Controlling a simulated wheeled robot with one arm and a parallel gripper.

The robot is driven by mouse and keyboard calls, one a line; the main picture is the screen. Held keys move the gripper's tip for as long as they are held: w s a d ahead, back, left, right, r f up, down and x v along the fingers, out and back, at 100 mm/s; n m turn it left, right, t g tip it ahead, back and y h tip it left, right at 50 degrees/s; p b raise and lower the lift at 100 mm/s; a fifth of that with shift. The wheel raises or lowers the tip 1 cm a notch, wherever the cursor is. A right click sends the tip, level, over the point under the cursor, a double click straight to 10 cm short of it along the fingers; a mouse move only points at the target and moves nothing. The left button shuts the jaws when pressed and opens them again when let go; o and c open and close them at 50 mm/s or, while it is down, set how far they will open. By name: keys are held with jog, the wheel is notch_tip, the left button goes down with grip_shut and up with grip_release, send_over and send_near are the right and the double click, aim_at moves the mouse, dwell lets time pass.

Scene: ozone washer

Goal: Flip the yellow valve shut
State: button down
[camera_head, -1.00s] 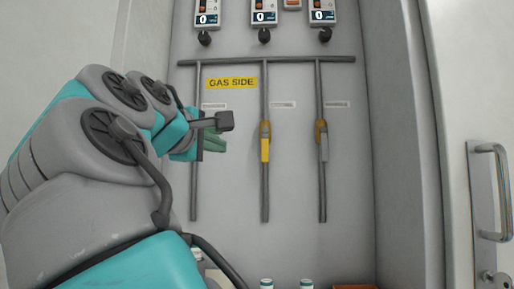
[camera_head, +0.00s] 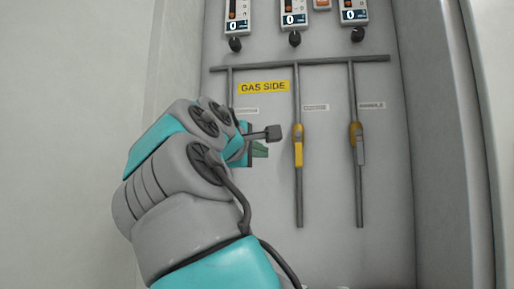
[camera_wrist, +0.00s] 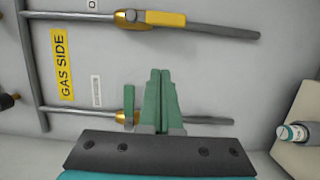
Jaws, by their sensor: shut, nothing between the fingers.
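The yellow valve handle (camera_head: 298,148) lies along the middle vertical pipe, in line with it. In the wrist view the yellow handle (camera_wrist: 166,18) is at the top, also along its pipe, on a brass body (camera_wrist: 128,18). My gripper (camera_head: 261,150) is left of the yellow valve, in front of the left pipe, apart from the yellow handle. In the wrist view the green fingers of my gripper (camera_wrist: 160,78) are shut and empty, below the yellow valve.
A green handle (camera_wrist: 129,104) stands across the left pipe close beside my fingers. A grey-handled valve (camera_head: 359,148) is on the right pipe. A yellow GAS SIDE label (camera_head: 264,87) is above.

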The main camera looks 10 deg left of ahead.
aim_at(299, 149)
jog(key=w+d, duration=0.2)
jog(key=d, duration=0.1)
jog(key=w+d, duration=0.1)
jog(key=d, duration=0.1)
jog(key=shift+w, duration=0.15)
dwell(0.4)
jog(key=shift+r+b, duration=0.15)
jog(key=shift+b, duration=0.15)
jog(key=shift+w+a+r+n, duration=0.15)
jog(key=shift+a+r+n, duration=0.25)
jog(key=shift+r, duration=0.3)
